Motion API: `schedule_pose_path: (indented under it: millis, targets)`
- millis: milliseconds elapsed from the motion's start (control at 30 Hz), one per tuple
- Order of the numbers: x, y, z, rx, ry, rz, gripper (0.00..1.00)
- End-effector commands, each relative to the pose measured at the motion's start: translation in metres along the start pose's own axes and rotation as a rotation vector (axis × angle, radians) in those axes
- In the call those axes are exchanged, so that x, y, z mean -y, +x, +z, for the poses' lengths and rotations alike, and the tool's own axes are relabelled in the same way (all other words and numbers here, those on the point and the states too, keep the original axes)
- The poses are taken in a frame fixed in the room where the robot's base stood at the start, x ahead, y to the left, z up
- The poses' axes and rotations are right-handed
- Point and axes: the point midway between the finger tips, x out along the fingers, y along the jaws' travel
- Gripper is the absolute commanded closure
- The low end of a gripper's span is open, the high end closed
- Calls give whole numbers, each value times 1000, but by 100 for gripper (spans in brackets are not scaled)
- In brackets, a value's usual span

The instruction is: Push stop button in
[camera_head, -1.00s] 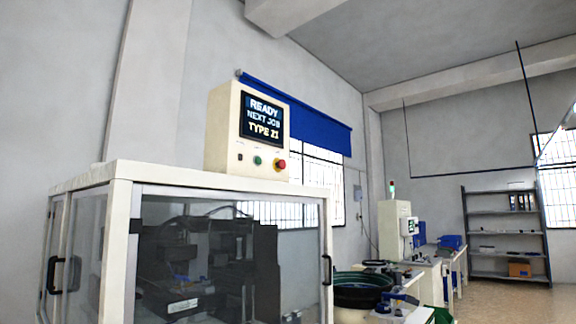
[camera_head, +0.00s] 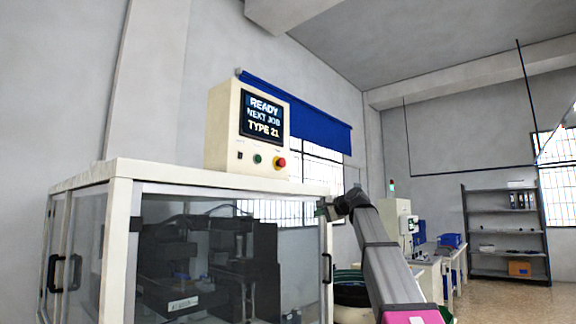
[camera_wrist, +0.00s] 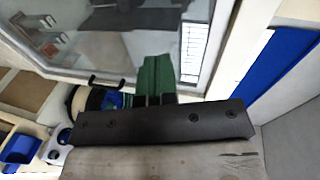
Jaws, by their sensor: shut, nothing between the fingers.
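The stop button (camera_head: 280,163) is a red knob on a yellow base. It sits at the lower right of the cream control box's front face (camera_head: 222,142), below a dark screen reading "READY NEXT JOB TYPE 21". My gripper (camera_head: 322,210) is in the head view, below and right of the button, near the top right corner of the machine cabinet and apart from the button. In the wrist view its green fingers (camera_wrist: 155,76) are together and empty. The button does not show in the wrist view.
A green button (camera_head: 257,160) and a small dark switch (camera_head: 240,156) sit left of the stop button. The box stands on a glass-sided cabinet with a white top frame (camera_head: 180,173). A blue blind (camera_head: 310,118) hangs behind. The space in front of the panel looks clear.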

Motion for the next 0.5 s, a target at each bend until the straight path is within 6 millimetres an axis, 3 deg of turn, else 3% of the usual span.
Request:
schedule_pose_path:
  millis: [33, 200, 333, 500]
  targets:
    - [37, -10, 0, 6, 10, -42, 100]
    - [126, -44, 12, 37, 52, -157, 100]
    - [170, -64, 22, 59, 73, -213, 100]
    - [195, -77, 29, 75, 87, -246, 100]
